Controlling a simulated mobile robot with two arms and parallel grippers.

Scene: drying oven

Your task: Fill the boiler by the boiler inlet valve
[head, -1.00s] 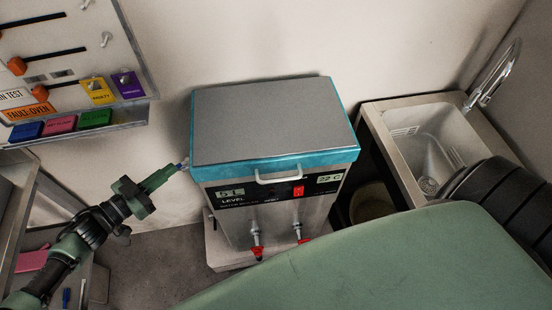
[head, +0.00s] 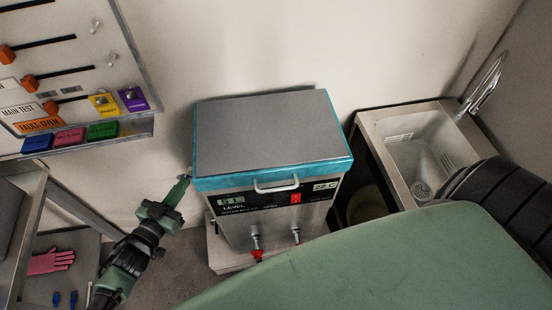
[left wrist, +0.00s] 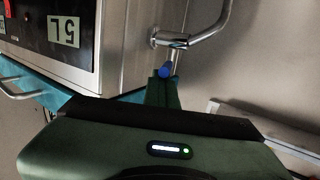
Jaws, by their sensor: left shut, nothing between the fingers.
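The boiler (head: 270,135) is a steel box with a grey lid and a teal rim. The boiler inlet valve shows in the left wrist view as a blue tip (left wrist: 165,71) below a bent metal pipe (left wrist: 205,36) on the boiler's side. My left gripper (head: 181,186) is shut and empty, at the boiler's left side. In the left wrist view its fingertips (left wrist: 163,88) are right at the blue tip; I cannot tell whether they touch. My right gripper is not in view.
Two taps (head: 256,242) stick out of the boiler's front. A sink (head: 425,160) with a tap stands at the right. A wall panel (head: 75,65) with sliders and coloured tags hangs at the upper left. A shelf with a pink glove (head: 50,261) is at the lower left.

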